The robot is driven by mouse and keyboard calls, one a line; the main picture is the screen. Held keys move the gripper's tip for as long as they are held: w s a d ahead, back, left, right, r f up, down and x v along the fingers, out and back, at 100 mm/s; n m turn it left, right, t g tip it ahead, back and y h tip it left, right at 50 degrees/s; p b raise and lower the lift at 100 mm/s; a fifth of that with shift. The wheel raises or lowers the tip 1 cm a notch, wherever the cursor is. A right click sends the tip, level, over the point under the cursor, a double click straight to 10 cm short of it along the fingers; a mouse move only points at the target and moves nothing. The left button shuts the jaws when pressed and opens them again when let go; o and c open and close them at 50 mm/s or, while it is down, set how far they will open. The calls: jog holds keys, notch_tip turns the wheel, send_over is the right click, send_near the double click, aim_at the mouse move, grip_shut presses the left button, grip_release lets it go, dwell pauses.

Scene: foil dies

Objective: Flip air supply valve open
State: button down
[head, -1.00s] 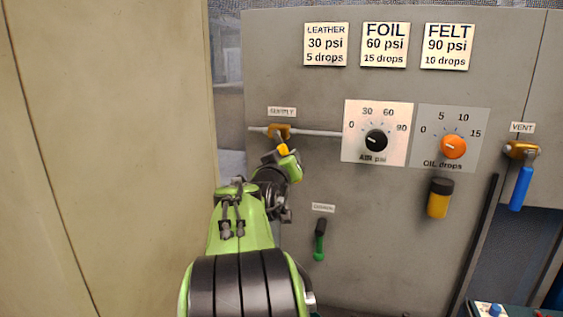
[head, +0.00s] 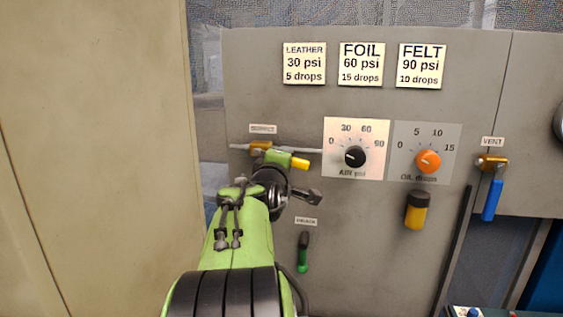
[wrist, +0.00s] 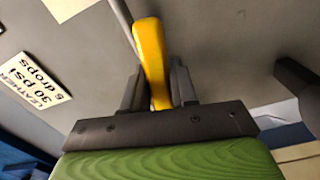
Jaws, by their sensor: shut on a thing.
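The air supply valve (head: 261,146) is a brass body on a thin horizontal pipe under the small SUPPLY label (head: 263,129), at the panel's upper left in the head view. Its yellow handle (head: 300,163) shows its end to the right of my gripper, lying nearly along the pipe. In the wrist view the yellow handle (wrist: 151,55) stands between the two dark fingers. My gripper (wrist: 158,88) is shut on the handle. In the head view my green gripper body covers the middle of the handle.
The air dial (head: 355,157) and the orange oil dial (head: 428,162) are to the right. The green drain handle (head: 303,252) hangs below. The blue vent handle (head: 492,200) hangs at far right. A beige wall (head: 90,120) stands close on the left.

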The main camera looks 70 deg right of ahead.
jog(key=shift+r+n+p, duration=0.4)
jog(key=shift+r+n, duration=0.2)
jog(key=shift+n, duration=0.5)
jog(key=c, duration=1)
grip_release()
jog(key=shift+o, duration=0.2)
jog(key=s+a+b, duration=0.1)
jog(key=s+a, duration=0.1)
jog(key=a, duration=1.3)
jog(key=shift+s+a, duration=0.25)
jog(key=shift+a, duration=0.05)
